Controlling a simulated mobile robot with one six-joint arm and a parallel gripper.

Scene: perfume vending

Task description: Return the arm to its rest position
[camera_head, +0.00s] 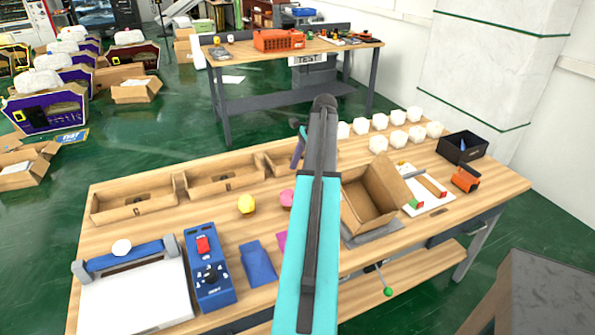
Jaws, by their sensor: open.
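My arm, in teal and dark grey, rises from the bottom centre over the near wooden table (467,186). Its upper end is near the table's back edge. Small dark, teal and purple parts show just left of that upper end; I cannot tell what they are. I cannot make out my gripper's fingertips, and the arm may hide them. No held object can be seen.
Three shallow wooden trays line the table's back left. A blue control box (212,285), yellow ball (246,204), pink ball (287,197), open cardboard box (372,206), several white pieces and a black bin (462,148) surround the arm. A second table (222,57) stands behind.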

